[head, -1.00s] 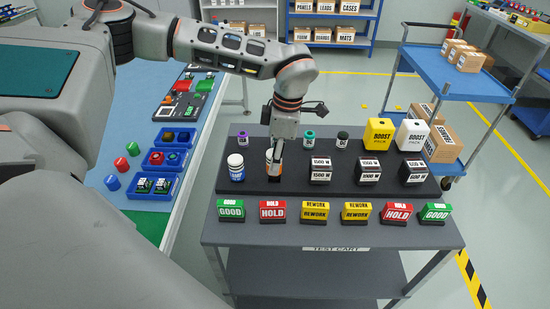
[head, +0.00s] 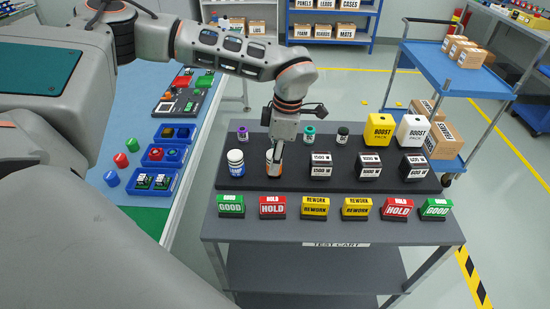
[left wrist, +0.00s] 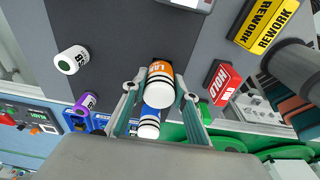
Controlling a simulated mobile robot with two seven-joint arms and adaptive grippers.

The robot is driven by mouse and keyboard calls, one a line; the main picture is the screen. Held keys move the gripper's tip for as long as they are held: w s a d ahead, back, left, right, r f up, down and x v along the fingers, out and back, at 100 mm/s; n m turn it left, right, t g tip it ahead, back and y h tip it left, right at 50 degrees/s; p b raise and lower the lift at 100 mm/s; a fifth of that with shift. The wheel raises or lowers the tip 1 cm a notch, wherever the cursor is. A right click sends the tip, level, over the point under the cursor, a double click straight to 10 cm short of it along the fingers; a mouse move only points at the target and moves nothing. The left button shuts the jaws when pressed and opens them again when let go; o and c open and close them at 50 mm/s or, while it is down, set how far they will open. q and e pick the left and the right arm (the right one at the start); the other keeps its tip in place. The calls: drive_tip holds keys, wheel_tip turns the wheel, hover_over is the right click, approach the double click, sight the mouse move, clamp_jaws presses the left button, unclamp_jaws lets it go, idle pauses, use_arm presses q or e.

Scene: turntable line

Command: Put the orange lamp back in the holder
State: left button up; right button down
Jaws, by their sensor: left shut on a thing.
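The orange lamp (head: 273,165) is a white-capped cylinder with an orange band, at the left of the dark raised board (head: 400,184) on the test cart. My left gripper (head: 276,153) is shut on it from above. In the left wrist view the orange lamp (left wrist: 161,82) sits between the two fingers (left wrist: 160,100). I cannot tell whether its base touches the board, and I cannot make out a separate holder. A blue lamp (head: 236,166) stands just left of it, and it also shows in the left wrist view (left wrist: 152,122). My right gripper is not in view.
Black-and-white blocks (head: 320,166) stand right of the lamp. Small capped cylinders, one purple (head: 242,134), stand behind. A red HOLD block (head: 272,208) and other label blocks line the cart's front. A blue work table (head: 210,110) lies left.

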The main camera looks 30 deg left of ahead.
use_arm(q)
drive_tip(key=shift+f, duration=0.25)
drive_tip(key=o, duration=1.3)
wheel_tip(320, 180, up, 12)
drive_tip(key=d, duration=0.1)
drive_tip(key=shift+w+d, duration=0.25)
drive_tip(key=shift+w, duration=0.2)
